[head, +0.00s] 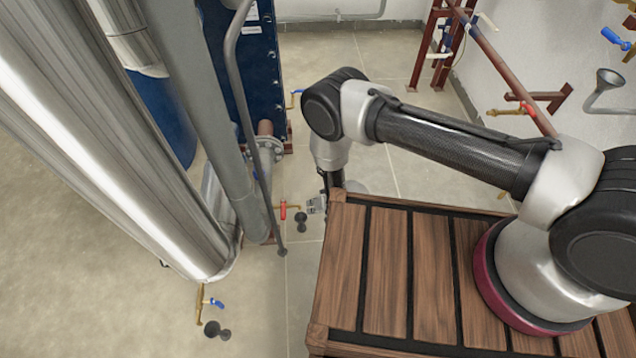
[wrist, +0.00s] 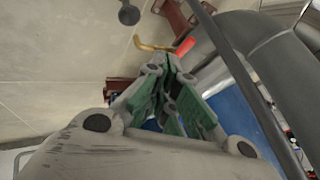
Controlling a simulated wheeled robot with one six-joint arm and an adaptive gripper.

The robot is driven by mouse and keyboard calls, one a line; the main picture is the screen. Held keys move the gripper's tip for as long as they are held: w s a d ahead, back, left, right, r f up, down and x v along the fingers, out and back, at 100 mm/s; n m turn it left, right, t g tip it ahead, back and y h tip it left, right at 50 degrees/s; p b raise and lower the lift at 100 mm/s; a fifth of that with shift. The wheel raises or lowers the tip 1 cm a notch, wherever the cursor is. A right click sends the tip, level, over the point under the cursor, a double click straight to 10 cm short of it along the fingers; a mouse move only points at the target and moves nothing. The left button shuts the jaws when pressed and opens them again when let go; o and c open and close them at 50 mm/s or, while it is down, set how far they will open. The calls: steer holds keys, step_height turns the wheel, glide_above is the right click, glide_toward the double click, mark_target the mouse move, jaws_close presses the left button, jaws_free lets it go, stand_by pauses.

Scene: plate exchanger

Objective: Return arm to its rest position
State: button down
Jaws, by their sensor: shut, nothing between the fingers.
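My arm extends left from its base on the slatted wooden deck (head: 340,262) in the head view. Its forearm hangs down past the deck's far left corner. My gripper (head: 316,204) shows small beside that corner, partly hidden by the deck and arm. In the wrist view my gripper (wrist: 168,62) has its green-padded fingers together at the tips, with nothing between them. A brass valve with a red handle (head: 283,210) is just left of my gripper. The red handle also shows beyond the fingertips in the wrist view (wrist: 186,46); I see no clear contact.
A grey vertical pipe (head: 205,90) and large shiny pipes (head: 90,140) stand left of my gripper. A thin grey rod (head: 262,150) runs close by. A blue plate exchanger (head: 255,65) is behind. A blue-handled valve (head: 215,303) is low left. Open floor (head: 410,60) lies beyond the arm.

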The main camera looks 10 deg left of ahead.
steer(key=s+d+f+n+g+h, duration=0.1)
steer(key=s+d+n+g+h, duration=0.15)
steer(key=d, duration=0.45)
steer(key=s+d+f+n+g+h, duration=0.1)
steer(key=s+d+h, duration=0.3)
steer(key=d, duration=0.2)
steer(key=w+d+r+g+h, duration=0.15)
steer(key=d+r, duration=0.25)
steer(key=r, duration=1.1)
steer(key=w+d+r+m, duration=0.1)
steer(key=w+d+r, duration=0.3)
steer(key=r, duration=1)
steer(key=w+d+r+g+h, duration=0.1)
steer(key=d+r, duration=0.4)
steer(key=r, duration=1)
steer(key=s+d+r+m+t, duration=0.2)
steer(key=s+d+r, duration=0.2)
steer(key=d+r, duration=0.3)
steer(key=s+d+r+m+t+y, duration=0.1)
steer(key=s+d+r, duration=0.4)
steer(key=r, duration=0.9)
steer(key=s+d+r+m+t+y, duration=0.1)
steer(key=s+d+r+m+t, duration=0.3)
steer(key=d+r, duration=0.5)
step_height(320, 180, up, 2)
steer(key=shift+s+d+r+t, duration=0.15)
steer(key=shift+s+d+t, duration=0.15)
steer(key=shift+s+d, duration=0.1)
steer(key=c, duration=2.2)
jaws_free()
